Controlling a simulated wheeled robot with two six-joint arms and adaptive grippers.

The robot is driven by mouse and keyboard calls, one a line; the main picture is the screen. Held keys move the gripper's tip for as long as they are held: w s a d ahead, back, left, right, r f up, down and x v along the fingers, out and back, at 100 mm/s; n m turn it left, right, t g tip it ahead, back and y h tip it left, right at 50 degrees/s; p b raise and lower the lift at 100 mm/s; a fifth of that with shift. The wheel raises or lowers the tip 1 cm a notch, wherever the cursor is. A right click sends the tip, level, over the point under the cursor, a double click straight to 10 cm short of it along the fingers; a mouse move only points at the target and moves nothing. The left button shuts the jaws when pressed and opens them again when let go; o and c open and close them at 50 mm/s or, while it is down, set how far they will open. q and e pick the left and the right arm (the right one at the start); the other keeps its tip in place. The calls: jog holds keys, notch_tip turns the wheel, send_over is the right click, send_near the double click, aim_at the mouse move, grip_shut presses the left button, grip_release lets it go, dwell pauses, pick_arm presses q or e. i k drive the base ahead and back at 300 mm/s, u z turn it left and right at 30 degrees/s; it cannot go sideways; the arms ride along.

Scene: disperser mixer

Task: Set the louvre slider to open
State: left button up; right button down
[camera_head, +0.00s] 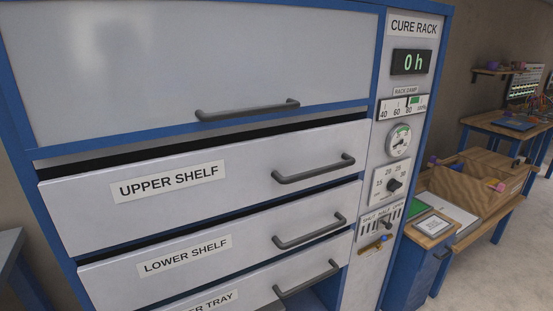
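The louvre slider (386,223) is on a small pale plate (365,233) low on the right-hand control column of the cure rack. The plate is marked SHUT, HALF and OPEN from left to right, above a row of dark slots. The slider's dark handle appears near the middle, around HALF; it is too small to tell its exact position. Neither of my grippers shows in the head view.
Above the slider are a dial knob (394,185), a round gauge (398,141) and a display reading 0 h (411,62). Drawer handles (315,169) jut out on the left. A workbench with a wooden crate (470,188) stands to the right.

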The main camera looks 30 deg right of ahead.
aim_at(382, 221)
jog(key=z, duration=1.15)
jog(key=k, duration=0.25)
jog(key=z, duration=0.9)
jog(key=i, duration=1)
jog(key=u, duration=1.05)
jog(key=i, duration=0.55)
jog(key=u, duration=0.55)
